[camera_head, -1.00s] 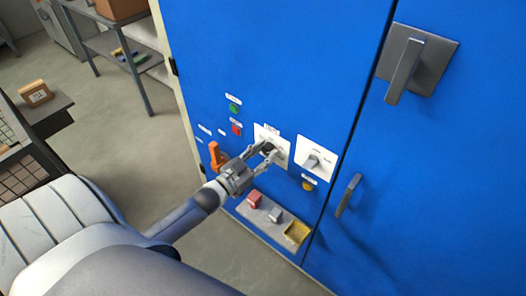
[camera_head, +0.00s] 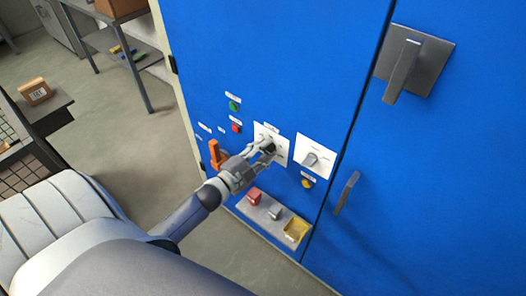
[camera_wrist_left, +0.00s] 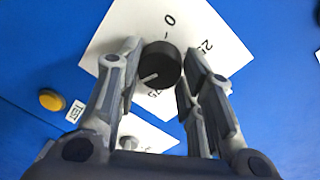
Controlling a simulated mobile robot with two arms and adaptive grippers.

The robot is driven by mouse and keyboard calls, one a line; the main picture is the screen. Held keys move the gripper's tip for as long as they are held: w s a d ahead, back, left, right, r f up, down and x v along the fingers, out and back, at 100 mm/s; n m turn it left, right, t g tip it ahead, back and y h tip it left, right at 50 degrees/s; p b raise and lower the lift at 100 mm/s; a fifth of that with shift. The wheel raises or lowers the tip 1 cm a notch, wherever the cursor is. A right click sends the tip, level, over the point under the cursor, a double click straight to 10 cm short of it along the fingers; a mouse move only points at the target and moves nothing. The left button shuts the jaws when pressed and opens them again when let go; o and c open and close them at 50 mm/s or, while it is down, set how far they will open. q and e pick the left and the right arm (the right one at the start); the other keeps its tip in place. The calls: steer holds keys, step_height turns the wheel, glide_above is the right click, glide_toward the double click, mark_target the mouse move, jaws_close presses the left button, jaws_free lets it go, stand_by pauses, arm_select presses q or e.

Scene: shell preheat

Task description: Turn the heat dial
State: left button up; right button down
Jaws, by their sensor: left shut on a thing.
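The heat dial is a round black knob with a white pointer line, plain in the left wrist view (camera_wrist_left: 160,64). It sits on a white plate (camera_wrist_left: 215,25) with printed numbers around it, among them 0 and 25. The plate also shows in the head view (camera_head: 283,150), where the dial is largely hidden by the fingers. My left gripper (camera_head: 268,148) has its fingers on both sides of the dial and is shut on it, as the wrist view also shows (camera_wrist_left: 163,60). The pointer line points to the lower left in the wrist view. My right gripper is not in view.
A second white plate with a grey knob (camera_head: 311,159) is right of the dial. An orange handle (camera_head: 215,153), green (camera_head: 234,106) and red buttons (camera_head: 236,128) and a yellow button (camera_head: 307,183) are nearby. Below, a ledge (camera_head: 252,214) holds small blocks and a yellow tray (camera_head: 296,230).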

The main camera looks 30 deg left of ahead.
arm_select(q)
steer(key=shift+f+m, duration=0.1)
steer(key=shift+m, duration=0.8)
steer(key=o, duration=1)
steer(key=shift+o, duration=0.2)
steer(key=s+a, duration=0.1)
steer(key=s, duration=1.1)
steer(key=shift+a+r, duration=0.15)
steer(key=shift+r, duration=0.25)
